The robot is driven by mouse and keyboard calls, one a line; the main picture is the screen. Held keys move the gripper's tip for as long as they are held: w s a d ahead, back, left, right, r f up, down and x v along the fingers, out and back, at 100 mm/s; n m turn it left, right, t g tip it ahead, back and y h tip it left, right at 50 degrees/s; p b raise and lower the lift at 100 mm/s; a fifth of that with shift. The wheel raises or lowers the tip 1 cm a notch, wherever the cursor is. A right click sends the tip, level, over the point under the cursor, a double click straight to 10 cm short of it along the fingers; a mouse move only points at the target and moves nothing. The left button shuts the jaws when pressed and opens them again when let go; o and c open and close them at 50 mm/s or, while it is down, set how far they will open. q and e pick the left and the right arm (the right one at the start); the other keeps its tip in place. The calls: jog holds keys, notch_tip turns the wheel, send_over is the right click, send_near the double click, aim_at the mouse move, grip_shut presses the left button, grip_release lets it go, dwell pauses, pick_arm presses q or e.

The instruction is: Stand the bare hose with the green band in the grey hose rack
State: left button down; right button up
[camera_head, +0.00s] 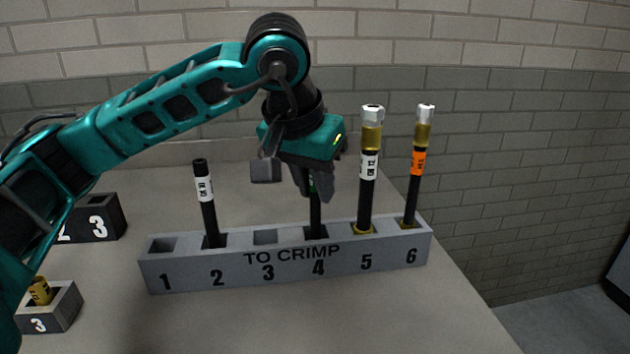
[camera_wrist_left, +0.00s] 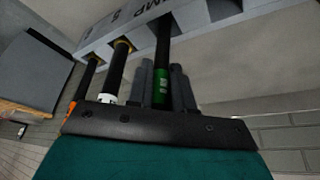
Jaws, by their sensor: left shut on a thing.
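The grey hose rack (camera_head: 200,275) is marked TO CRIMP, with slots numbered 1 to 6; it also shows in the left wrist view (camera_wrist_left: 95,38). The bare black hose with the green band (camera_head: 315,215) stands upright in slot 4, its lower end inside the slot. Its green band (camera_wrist_left: 162,95) shows between the fingers in the left wrist view. My left gripper (camera_head: 314,190) is shut on this hose near its top, which the gripper hides in the head view. My right gripper is not in view.
A bare hose with a white band (camera_head: 204,200) stands in slot 2. Hoses with brass and silver fittings stand in slot 5 (camera_head: 367,190) and slot 6 (camera_head: 415,175). Slots 1 and 3 are empty. Dark block (camera_head: 100,220) and a small grey holder (camera_head: 60,312) lie left.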

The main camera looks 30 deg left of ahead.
pick_arm(q)
jog(key=c, duration=0.9)
grip_release()
jog(key=p+v, duration=0.2)
jog(key=v, duration=1.1)
jog(key=shift+w, duration=0.1)
